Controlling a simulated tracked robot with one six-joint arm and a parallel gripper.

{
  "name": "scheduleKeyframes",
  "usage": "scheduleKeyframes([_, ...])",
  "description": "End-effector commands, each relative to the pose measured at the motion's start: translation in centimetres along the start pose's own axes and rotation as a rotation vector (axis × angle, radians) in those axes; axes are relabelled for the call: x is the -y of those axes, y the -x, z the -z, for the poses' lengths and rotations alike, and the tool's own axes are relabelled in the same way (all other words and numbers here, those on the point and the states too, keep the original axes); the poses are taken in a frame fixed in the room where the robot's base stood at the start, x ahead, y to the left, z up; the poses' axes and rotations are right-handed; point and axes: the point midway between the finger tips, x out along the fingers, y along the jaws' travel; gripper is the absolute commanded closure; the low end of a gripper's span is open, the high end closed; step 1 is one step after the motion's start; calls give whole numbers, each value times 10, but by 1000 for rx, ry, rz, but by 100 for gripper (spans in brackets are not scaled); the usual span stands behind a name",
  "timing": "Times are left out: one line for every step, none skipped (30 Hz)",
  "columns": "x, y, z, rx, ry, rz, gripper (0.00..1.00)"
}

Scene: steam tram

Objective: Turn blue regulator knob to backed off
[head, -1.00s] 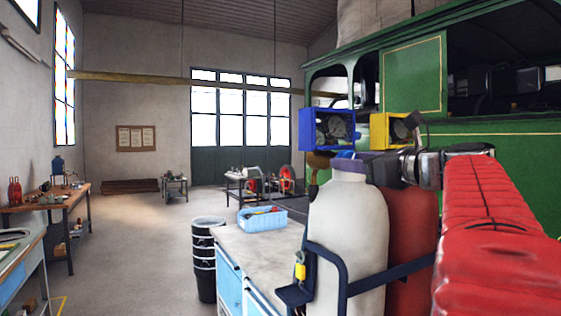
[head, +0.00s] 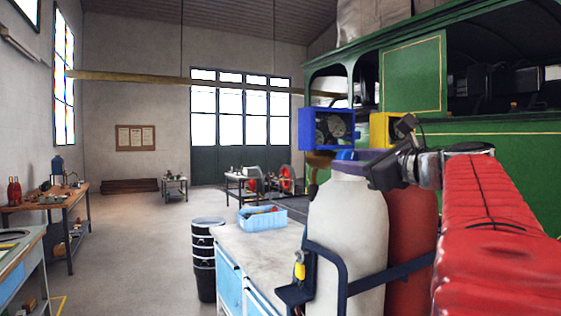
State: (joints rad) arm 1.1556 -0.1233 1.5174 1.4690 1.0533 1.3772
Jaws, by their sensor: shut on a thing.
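The blue regulator knob (head: 345,155) shows as a small blue piece at the top of the white gas cylinder (head: 348,235), below the blue gauge box (head: 327,129) with its round dials. My gripper (head: 370,170) reaches in from the right at the cylinder's neck and is shut on the blue knob. The fingers hide much of the knob and the exact contact. My gripper is tilted about the arm's long axis. The yellow gauge box (head: 382,128) sits to the right, partly behind my gripper.
A red cylinder (head: 408,240) stands right of the white one, behind a dark blue rail (head: 345,275). A workbench (head: 250,247) with a light blue bin (head: 262,218) is to the left. The green tram (head: 480,150) stands behind.

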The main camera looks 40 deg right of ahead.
Motion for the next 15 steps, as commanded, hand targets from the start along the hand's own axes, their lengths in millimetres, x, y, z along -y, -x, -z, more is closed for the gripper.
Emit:
scheduleKeyframes([-1,0,0,0,32,-3,82])
scheduleKeyframes([-2,0,0,0,55,-3,82])
scheduleKeyframes([-2,0,0,0,86,-3,82])
scheduleKeyframes([-2,0,0,0,109,-3,82])
scheduleKeyframes([-2,0,0,0,131,-3,82])
scheduleKeyframes([-2,0,0,0,162,-4,82])
scheduleKeyframes([-2,0,0,0,184,-4,82])
scheduleKeyframes([-2,0,0,1,206,-4,82])
scheduleKeyframes([-2,0,0,1,234,-4,82])
scheduleKeyframes([-2,0,0,1,253,-4,82])
scheduleKeyframes([-2,0,0,1,272,-4,82])
scheduleKeyframes([-3,0,0,1,295,-4,82])
scheduleKeyframes([-3,0,0,1,311,-4,82])
scheduleKeyframes([-3,0,0,1,326,-4,82])
scheduleKeyframes([-3,0,0,1,343,-4,82])
